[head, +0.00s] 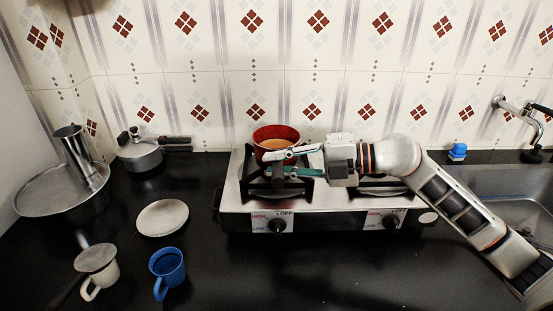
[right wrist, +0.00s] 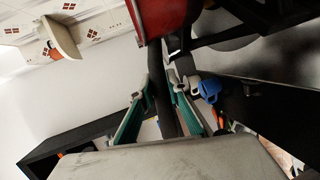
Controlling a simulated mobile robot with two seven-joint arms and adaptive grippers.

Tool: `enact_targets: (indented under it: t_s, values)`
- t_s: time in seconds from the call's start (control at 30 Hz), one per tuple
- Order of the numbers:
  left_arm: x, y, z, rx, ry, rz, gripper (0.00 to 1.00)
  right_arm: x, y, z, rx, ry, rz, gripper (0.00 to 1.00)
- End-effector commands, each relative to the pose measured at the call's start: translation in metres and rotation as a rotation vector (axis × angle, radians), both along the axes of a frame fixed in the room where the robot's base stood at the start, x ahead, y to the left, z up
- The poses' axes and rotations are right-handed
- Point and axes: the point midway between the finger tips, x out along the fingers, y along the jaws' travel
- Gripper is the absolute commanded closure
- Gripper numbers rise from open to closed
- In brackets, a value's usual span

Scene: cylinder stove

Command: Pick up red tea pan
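The red tea pan (head: 283,132) holds a tan liquid and sits on the left burner of the stove. Its red side shows at the top of the right wrist view (right wrist: 165,15). My right gripper (head: 277,163) comes in from the right, low at the front of the pan. In the right wrist view a dark bar that looks like the pan's handle (right wrist: 163,95) runs between the two green-sided fingers. The fingertips are close on both sides of it; I cannot tell whether they press on it. My left gripper is not in view.
The two-burner stove (head: 323,222) stands against the tiled wall. A sink (head: 505,185) is at the right. The front counter is clear.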

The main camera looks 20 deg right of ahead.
Motion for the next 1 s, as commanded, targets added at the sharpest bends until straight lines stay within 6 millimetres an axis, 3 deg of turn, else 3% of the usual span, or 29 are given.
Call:
enact_targets:
  t_s: [0.37,0.57,0.77,1.0]
  values:
    - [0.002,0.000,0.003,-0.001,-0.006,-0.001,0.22,0.000,0.000,0.004,0.000,-0.007,-0.001,1.00]
    - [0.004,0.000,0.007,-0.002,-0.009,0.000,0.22,0.000,0.000,0.019,0.000,-0.012,0.000,1.00]
    - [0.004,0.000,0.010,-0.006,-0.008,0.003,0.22,0.000,0.000,0.054,-0.001,-0.016,0.000,1.00]
    - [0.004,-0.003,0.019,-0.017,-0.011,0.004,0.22,0.000,0.000,0.118,0.000,-0.017,-0.001,1.00]
